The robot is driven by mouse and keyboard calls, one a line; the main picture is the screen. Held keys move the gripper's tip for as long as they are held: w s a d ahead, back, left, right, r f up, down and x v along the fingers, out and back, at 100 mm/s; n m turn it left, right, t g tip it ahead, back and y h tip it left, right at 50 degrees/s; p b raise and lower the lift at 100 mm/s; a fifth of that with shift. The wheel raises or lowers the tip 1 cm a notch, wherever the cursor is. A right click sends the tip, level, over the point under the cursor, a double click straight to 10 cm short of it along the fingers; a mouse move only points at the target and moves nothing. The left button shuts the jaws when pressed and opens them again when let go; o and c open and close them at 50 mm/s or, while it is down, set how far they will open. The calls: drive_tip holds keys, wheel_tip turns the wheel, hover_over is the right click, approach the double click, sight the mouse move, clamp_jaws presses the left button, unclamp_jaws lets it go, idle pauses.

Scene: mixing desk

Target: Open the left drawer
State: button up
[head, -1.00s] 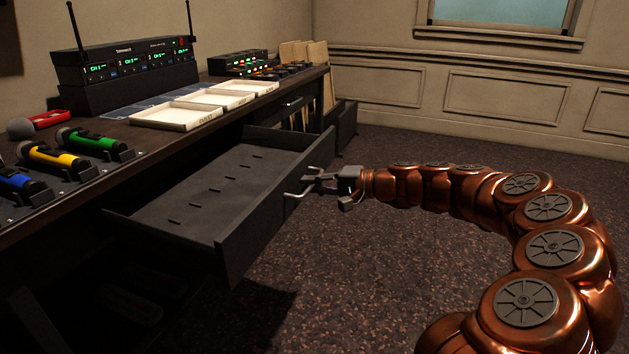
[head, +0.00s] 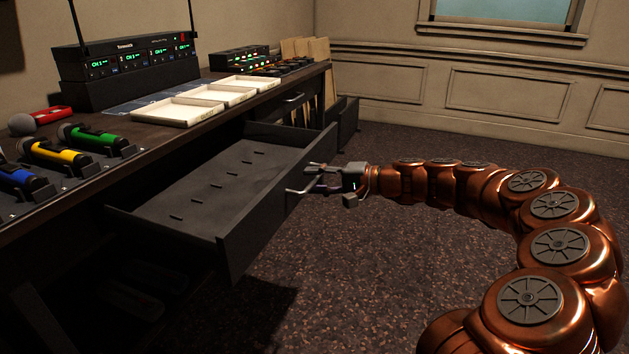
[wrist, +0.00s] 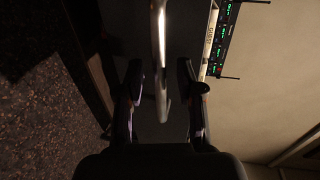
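My gripper (head: 318,178) is at the handle, in front of the panel. In the wrist view its two fingers (wrist: 160,78) stand apart on either side of the handle, with gaps showing between. The head view partly hides where fingers and handle overlap.
On the desk (head: 150,142) are coloured microphones (head: 98,138), white trays (head: 188,109) and a receiver rack (head: 130,58). Another drawer handle (head: 293,98) shows behind the open drawer. A dark bin (head: 346,120) stands beyond. The carpet (head: 400,260) to the right is clear.

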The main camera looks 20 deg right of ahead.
drive_tip(key=v, duration=1.1)
drive_tip(key=shift+d, duration=0.2)
drive_tip(key=shift+s, duration=0.15)
drive_tip(key=s+a+r+n+g+h+p, duration=0.1)
drive_tip(key=s+a+r+n+g+p, duration=0.2)
drive_tip(key=a+r+p, duration=0.4)
drive_tip(key=s+a+r+n+g+p, duration=0.25)
drive_tip(key=s+a+p, duration=0.25)
drive_tip(key=a, duration=0.4)
drive_tip(key=s+a+r+n+g+h+p, duration=0.1)
drive_tip(key=s+a+r+n+g+p, duration=0.1)
drive_tip(key=s+a+r+g+p, duration=0.4)
drive_tip(key=s+d+r+h+p, duration=0.1)
drive_tip(key=s+r+h+p, duration=0.2)
drive_tip(key=s+p, duration=0.3)
drive_tip(key=s+d+r+n+g+h+p, duration=0.1)
drive_tip(key=s+r+h+p, duration=0.2)
drive_tip(key=s+p, duration=0.4)
drive_tip(key=s+d+r+h+p, duration=0.1)
drive_tip(key=s+r+h+p, duration=0.2)
drive_tip(key=s+p, duration=0.3)
drive_tip(key=shift+s+d+p, duration=0.25)
drive_tip(key=shift+s+p, duration=0.15)
drive_tip(key=shift+p, duration=0.65)
